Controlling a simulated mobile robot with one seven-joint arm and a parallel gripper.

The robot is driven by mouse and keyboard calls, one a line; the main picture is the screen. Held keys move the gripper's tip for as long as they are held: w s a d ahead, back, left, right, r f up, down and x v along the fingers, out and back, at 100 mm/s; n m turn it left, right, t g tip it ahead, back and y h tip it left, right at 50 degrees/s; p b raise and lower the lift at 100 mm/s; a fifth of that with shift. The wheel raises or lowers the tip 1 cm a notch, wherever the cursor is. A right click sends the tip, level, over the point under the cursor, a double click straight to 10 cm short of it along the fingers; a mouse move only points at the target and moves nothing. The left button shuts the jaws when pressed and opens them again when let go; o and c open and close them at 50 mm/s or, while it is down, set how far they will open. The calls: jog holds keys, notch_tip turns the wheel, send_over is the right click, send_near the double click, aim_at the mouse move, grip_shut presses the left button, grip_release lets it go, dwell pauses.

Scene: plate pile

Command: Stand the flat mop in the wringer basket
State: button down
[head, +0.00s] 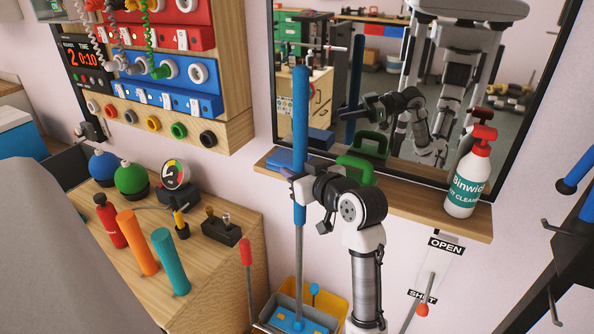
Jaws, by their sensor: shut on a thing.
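The flat mop (300,253) stands close to upright, with a blue upper handle and a grey lower pole. My gripper (293,178) is shut on the mop at the lower part of its blue handle. At the bottom edge of the head view, the pole meets a blue flat piece inside the grey wringer basket (270,312). The basket sits at the yellow bucket (340,304). Whether the mop's head rests on the basket floor cannot be told, as the picture cuts off there. A red-tipped lever (247,254) rises left of the basket.
A shelf (440,208) under a wall mirror (400,165) holds a green-handled tool (357,169) and a white spray bottle (467,180). A wall lever (423,308) is to the right.

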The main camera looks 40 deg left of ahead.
jog(key=shift+f+b, duration=0.3)
dwell(0.5)
jog(key=c, duration=1.1)
grip_release()
jog(key=shift+o, duration=0.3)
jog(key=shift+f, duration=0.1)
